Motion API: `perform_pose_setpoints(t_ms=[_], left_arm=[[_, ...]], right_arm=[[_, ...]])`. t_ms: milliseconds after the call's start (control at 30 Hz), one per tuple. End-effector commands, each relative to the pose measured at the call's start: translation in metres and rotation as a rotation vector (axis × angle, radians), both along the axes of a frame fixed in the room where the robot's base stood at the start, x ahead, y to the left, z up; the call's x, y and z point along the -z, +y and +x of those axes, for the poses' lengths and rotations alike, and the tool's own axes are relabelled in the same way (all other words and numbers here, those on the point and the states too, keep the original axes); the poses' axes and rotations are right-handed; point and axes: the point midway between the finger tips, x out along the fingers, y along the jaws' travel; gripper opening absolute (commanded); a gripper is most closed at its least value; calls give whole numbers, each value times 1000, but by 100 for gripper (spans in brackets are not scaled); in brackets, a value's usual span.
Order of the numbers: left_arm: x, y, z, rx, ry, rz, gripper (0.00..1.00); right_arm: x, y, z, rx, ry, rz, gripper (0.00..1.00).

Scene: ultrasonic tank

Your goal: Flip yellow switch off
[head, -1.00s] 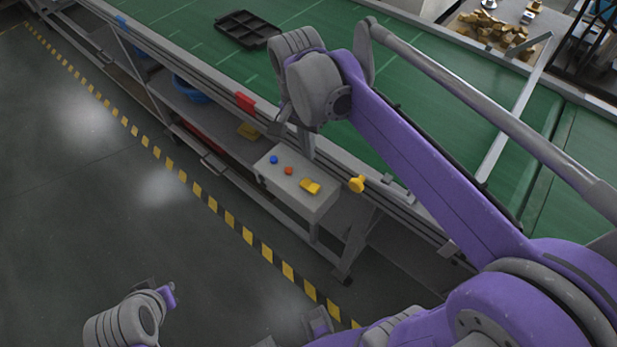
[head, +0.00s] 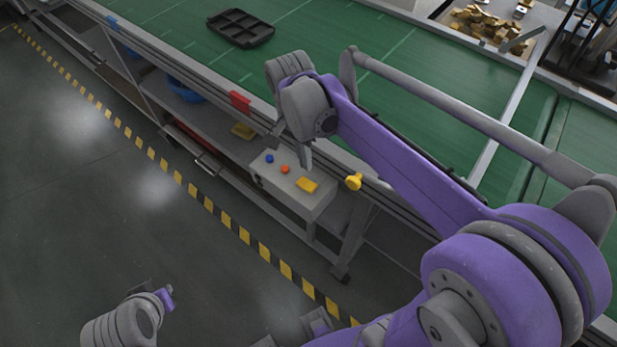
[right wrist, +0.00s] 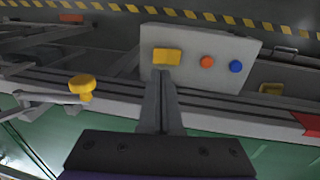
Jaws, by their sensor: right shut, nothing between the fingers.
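The yellow switch (head: 307,184) is a small block on the top face of a grey control box (head: 288,200). It also shows in the right wrist view (right wrist: 167,56). An orange-red button (head: 285,169) and a blue button (head: 269,158) sit beside it. My right gripper (head: 304,160) is shut and empty, its fingertips pointing down over the box. In the right wrist view the closed fingertips (right wrist: 160,74) appear just at the near edge of the switch; I cannot tell whether they touch it. My left arm shows at the bottom left, its fingers unclear (head: 160,290).
A yellow knob (head: 354,181) sticks out from the conveyor rail right of the box. A black tray (head: 240,28) lies on the green conveyor. Yellow-black striped tape (head: 225,215) marks the floor.

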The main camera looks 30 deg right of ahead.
Motion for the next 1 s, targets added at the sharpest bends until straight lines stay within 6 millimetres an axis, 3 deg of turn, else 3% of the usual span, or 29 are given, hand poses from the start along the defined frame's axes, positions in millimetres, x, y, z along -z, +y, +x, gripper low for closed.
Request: perform_pose_setpoints(t_ms=[200, 400, 1000], left_arm=[[4, 0, -1, 0, 2, 0, 0], [5, 0, -2, 0, 3, 0, 0], [8, 0, -2, 0, 4, 0, 0]], right_arm=[[44, -3, -6, 0, 0, 0, 0], [67, -4, -9, 0, 0, 0, 0], [80, -6, -14, 3, -63, 26, 0]])
